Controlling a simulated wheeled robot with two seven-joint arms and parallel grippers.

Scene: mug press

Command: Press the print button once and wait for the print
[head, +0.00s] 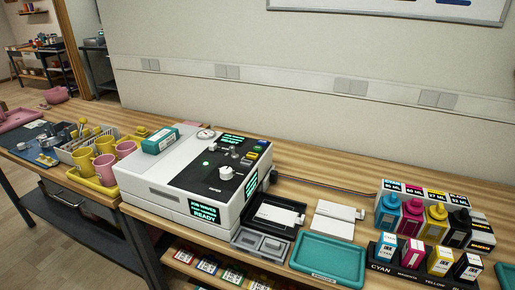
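The white mug press (150,172) with a black control panel (195,172) stands on the wooden bench. Its front display (204,211) shows green text with "JOB WAVES" and "READY". A second lit display (238,139) is at the back of the panel. Small coloured buttons (257,150) sit at the panel's right edge. I cannot tell which control is the print button, as the labels are too small. Neither of my grippers is in view.
A teal box (160,141) lies on top of the press. Yellow and pink mugs (104,169) stand in a yellow tray at left. A teal tray (327,262) and black tray (273,216) lie right of the press. Several ink bottles (411,218) stand at far right.

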